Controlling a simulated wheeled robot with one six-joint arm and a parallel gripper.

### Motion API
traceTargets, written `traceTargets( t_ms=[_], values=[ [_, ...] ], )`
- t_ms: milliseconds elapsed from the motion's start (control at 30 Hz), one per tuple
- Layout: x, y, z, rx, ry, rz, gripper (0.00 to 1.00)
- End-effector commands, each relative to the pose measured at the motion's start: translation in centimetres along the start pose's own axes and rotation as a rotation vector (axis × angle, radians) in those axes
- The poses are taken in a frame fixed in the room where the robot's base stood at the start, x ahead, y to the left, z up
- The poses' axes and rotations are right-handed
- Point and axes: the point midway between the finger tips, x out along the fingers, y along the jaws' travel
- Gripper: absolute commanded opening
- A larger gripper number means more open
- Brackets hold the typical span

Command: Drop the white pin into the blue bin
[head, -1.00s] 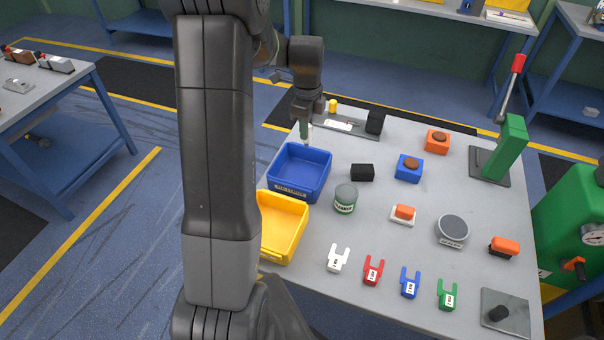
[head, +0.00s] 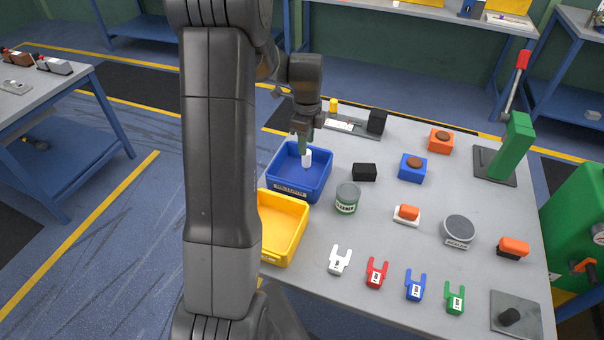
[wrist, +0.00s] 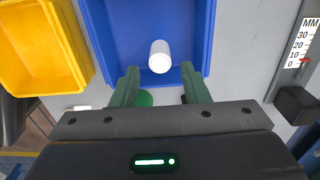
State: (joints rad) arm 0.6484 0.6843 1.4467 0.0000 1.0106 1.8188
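The white pin (head: 307,158) is a short white cylinder. It shows just below my gripper (head: 314,149) in the head view, against the inside of the blue bin (head: 302,192). In the wrist view the pin (wrist: 160,57) is beyond the two green fingertips, over the inside of the blue bin (wrist: 101,32). The fingers of my gripper (wrist: 160,84) are wide apart, with clear gaps between them and the pin. I cannot tell whether the pin is in the air or touching the bin floor.
The yellow bin (head: 288,259) stands beside the blue bin, on its near side. A green and grey can (head: 347,199) and a black block (head: 364,172) stand to the right. A measuring gauge (head: 343,125) lies behind. Several fork-shaped tags lie along the table's front.

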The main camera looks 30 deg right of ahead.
Motion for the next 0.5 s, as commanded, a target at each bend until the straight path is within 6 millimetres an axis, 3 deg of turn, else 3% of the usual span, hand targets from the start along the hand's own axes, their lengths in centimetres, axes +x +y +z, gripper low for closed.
traceTargets(
  t_ms=[333, 500],
  values=[
    [-0.1, 0.0, 0.0, 0.000, 0.000, 0.000, 0.50],
    [-1.8, -0.1, 0.0, 0.000, -0.001, -0.003, 0.50]
  ],
)
